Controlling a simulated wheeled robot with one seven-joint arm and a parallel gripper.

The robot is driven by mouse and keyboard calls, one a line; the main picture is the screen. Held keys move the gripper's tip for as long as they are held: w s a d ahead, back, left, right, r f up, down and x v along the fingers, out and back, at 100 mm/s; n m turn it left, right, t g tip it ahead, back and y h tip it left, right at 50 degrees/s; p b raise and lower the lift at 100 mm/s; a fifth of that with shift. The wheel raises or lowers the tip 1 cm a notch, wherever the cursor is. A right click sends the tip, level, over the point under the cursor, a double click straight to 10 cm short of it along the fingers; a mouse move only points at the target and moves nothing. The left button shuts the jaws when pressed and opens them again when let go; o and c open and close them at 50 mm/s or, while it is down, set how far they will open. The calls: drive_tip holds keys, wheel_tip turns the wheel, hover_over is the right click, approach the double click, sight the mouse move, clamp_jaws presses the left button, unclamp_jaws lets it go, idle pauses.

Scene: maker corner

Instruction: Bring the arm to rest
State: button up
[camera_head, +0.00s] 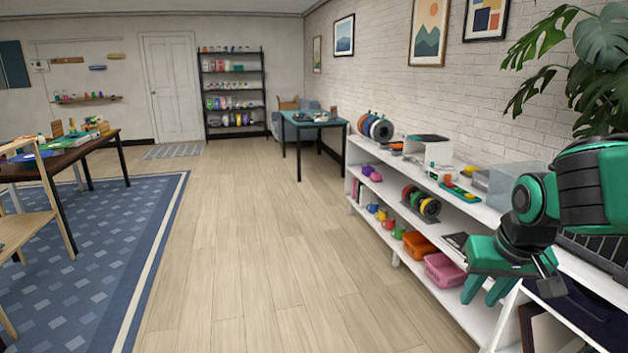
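My arm, green and black, reaches in from the right edge, bent in front of the white shelf unit (480,215). My gripper (486,292) hangs at the lower right with its green fingers pointing down. The two fingertips are apart, and I see nothing between them. The gripper is in front of the shelf unit's front edge in the picture and hides part of it. I cannot tell whether it touches the shelf.
The shelf unit bears spools (376,128), a pink bin (444,270) and an orange bin (418,245). A plant (598,60) overhangs my arm. The wooden floor (260,250) is clear. A dark table (65,155) stands left, a teal-topped table (315,120) behind.

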drive_tip(key=s+a+n, duration=0.2)
drive_tip(key=a, duration=0.2)
drive_tip(key=s+d+f+m+g, duration=0.1)
drive_tip(key=s+d+m+g, duration=0.1)
drive_tip(key=s+d, duration=0.4)
drive_tip(key=s+d+f+m+g, duration=0.1)
drive_tip(key=s+d+m, duration=0.3)
drive_tip(key=s, duration=0.6)
drive_tip(key=shift+d+f+g+y, duration=0.25)
drive_tip(key=shift+d+g+y, duration=0.2)
drive_tip(key=shift+d, duration=0.5)
